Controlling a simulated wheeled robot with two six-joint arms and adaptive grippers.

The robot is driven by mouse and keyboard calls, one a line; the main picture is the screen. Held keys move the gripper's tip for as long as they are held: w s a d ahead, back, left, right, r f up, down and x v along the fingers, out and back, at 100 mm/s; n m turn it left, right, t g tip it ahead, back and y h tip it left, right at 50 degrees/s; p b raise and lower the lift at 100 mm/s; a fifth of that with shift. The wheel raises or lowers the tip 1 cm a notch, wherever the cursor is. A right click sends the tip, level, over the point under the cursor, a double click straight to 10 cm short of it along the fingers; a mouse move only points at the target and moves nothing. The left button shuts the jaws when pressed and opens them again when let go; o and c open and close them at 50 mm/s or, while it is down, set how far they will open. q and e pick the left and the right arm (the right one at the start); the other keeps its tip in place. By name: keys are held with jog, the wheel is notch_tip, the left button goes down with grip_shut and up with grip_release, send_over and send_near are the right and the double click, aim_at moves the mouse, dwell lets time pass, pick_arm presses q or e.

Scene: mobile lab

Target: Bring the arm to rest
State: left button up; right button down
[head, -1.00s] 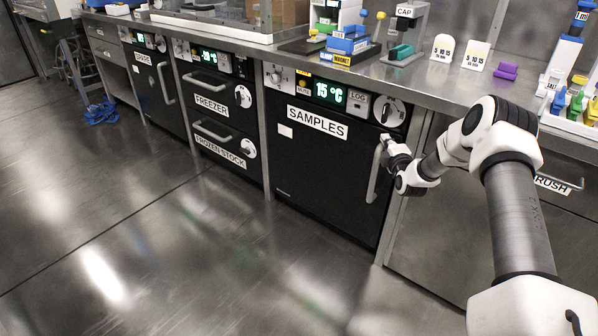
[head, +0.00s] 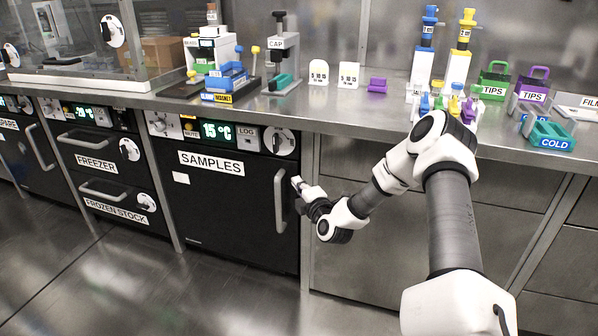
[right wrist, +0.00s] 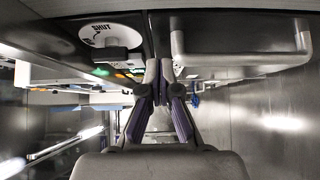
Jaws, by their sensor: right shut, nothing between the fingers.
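My right arm reaches in from the lower right of the head view. Its gripper (head: 299,187) is close to the right side of the SAMPLES door handle (head: 281,201), apart from it as far as I can see. In the right wrist view the two fingers (right wrist: 159,75) are together with nothing between them. The SAMPLES unit (head: 228,190) has its black door closed and its display reads 15 °C. My left gripper is in neither view.
The steel bench (head: 330,112) above holds a CAP press (head: 283,60), a blue magnet rack (head: 228,80), a purple block (head: 377,85), pipettes (head: 461,45), TIPS boxes (head: 491,82) and a green COLD rack (head: 549,136). Drawer fronts (head: 365,245) lie behind my arm. The floor at left is clear.

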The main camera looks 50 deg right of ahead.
jog(key=shift+s+a, duration=0.8)
jog(key=shift+s, duration=0.05)
jog(key=shift+f, duration=0.1)
